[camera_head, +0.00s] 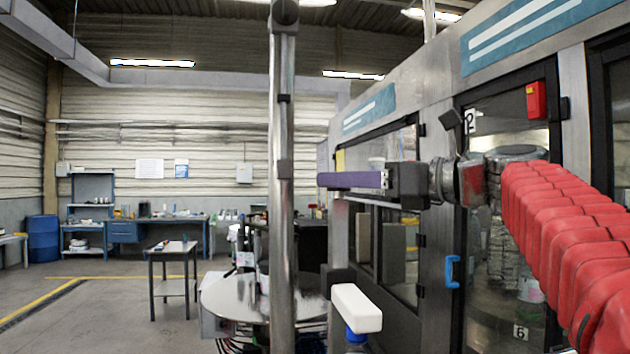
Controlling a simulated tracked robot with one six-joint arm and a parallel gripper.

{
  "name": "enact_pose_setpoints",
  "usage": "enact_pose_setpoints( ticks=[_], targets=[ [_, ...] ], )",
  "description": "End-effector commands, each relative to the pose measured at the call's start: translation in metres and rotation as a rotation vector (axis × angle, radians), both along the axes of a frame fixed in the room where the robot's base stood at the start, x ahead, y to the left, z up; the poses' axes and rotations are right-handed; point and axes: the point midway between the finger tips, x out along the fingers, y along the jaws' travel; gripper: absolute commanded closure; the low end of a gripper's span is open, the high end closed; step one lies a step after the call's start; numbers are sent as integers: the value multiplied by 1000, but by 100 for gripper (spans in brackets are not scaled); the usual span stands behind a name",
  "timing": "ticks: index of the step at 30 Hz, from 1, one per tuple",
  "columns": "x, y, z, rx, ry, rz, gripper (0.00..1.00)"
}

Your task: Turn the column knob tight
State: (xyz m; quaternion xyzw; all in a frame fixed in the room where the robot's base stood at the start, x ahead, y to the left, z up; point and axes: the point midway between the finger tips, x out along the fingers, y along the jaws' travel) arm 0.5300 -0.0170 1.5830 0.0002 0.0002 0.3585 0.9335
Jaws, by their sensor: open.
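A grey metal column (282,215) stands upright left of centre, with dark collars along it. I cannot tell for certain which fitting is the knob. My gripper (322,180) reaches in from the right on my red-sleeved arm. Its purple finger points left, with a small gap in the picture between its tip and the column. It is open and holds nothing I can see; the second finger is hidden.
A round metal table (232,302) lies low behind the column. A white block on a blue neck (357,308) stands close right of the column's lower part. The glass-doored machine (440,120) fills the right side. A small table (172,250) stands on open floor at left.

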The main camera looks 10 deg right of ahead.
Motion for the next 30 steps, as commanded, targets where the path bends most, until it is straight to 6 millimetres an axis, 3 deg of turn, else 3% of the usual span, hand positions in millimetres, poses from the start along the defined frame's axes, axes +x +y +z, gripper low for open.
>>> enact_pose_setpoints(
  ticks=[6, 16, 30],
  targets=[
    [11, 11, 0, -1, -1, 1, 51],
    [13, 12, 0, -1, -1, -2, 51],
    [13, 11, 0, 0, 0, -2, 83]
  ],
)
